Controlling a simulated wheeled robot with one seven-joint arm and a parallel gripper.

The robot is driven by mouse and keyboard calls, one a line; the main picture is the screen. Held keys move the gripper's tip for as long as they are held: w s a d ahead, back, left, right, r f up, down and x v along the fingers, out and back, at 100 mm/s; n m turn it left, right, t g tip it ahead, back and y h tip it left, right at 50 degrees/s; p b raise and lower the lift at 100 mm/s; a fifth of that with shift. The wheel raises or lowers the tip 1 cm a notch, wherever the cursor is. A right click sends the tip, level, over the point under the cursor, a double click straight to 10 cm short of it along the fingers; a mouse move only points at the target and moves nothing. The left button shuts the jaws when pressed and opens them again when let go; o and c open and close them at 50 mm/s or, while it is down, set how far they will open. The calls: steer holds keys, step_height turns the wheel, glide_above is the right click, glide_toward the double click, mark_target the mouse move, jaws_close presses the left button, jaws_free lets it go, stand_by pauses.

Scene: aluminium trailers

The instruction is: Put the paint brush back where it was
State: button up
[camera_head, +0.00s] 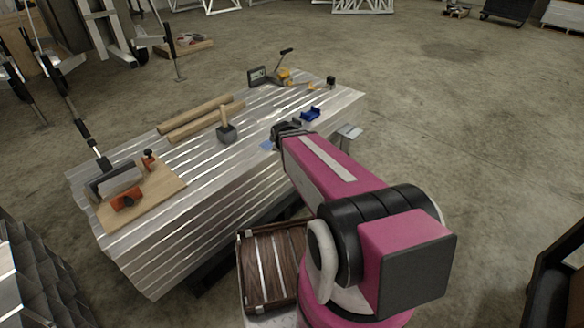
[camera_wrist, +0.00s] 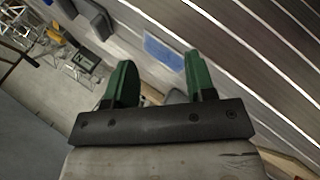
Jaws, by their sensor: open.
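I cannot make out a paint brush for certain in either view. My gripper (camera_wrist: 160,78) is open, with two green fingers apart and nothing seen between them. In the head view my gripper (camera_head: 283,131) is over the near right part of the stacked ribbed aluminium sheets (camera_head: 205,165), partly hidden by my arm. A flat blue patch (camera_wrist: 163,52) lies on the sheets beyond the fingertips; it also shows left of the gripper in the head view (camera_head: 267,146). A small dark blue object (camera_head: 309,114) sits to the gripper's right.
On the stack are a mallet (camera_head: 227,133), two wooden bars (camera_head: 200,119), a dark box-like device (camera_head: 257,76) and a board (camera_head: 160,192) with orange tools. A slatted wooden tray (camera_head: 254,240) is below. Open concrete floor lies to the right.

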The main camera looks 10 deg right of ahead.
steer(key=s+d+m+g+y, duration=0.1)
steer(key=s+m+g, duration=0.7)
steer(key=s+m, duration=0.4)
steer(key=s, duration=0.3)
steer(key=shift+s, duration=0.1)
stand_by(0.4)
